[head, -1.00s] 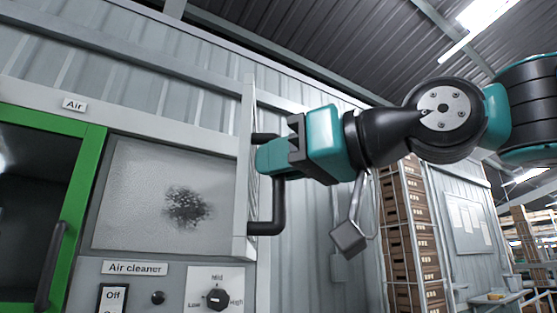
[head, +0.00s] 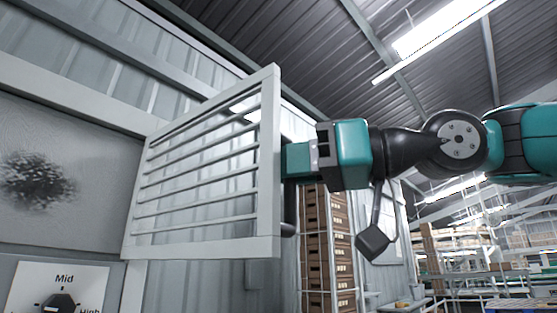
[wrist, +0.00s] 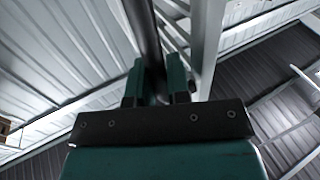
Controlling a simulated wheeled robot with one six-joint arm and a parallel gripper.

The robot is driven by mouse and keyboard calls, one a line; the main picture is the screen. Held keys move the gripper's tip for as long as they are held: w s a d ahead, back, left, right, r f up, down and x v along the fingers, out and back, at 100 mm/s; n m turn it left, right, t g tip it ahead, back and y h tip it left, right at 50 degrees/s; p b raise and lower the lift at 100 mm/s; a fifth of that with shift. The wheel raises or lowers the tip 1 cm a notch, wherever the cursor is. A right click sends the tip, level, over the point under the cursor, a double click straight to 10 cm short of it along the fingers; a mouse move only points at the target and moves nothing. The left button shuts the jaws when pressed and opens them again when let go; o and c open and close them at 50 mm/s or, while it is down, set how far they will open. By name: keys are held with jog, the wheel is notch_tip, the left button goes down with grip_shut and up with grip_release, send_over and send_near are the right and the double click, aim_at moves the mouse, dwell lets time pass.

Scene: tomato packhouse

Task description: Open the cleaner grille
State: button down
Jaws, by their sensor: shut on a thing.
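The cleaner grille (head: 269,170) is a pale slatted frame. In the head view it stands swung out from the cleaner, with its slats facing me. Its left edge is at the panel and its right edge is out in the air. Its dark bar handle (head: 289,225) is on the right edge, partly hidden by the grille and my gripper. My teal gripper (head: 291,160) is shut on the handle. In the wrist view the dark handle (wrist: 143,32) runs between my two fingers (wrist: 157,85), beside the pale grille frame (wrist: 208,45). The grey filter face (head: 70,140) with a dark dirt patch is uncovered.
A dial (head: 58,303) marked Mid and High is at the lower left, below the filter. A tall stack of brown crates (head: 327,245) stands behind my gripper. Shelving is further right. A corrugated wall is behind the grille.

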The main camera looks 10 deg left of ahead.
jog(key=shift+w+d, duration=0.25)
jog(key=shift+w, duration=0.35)
jog(key=c, duration=1.4)
grip_release()
jog(key=shift+a, duration=0.2)
jog(key=shift+d, duration=0.1)
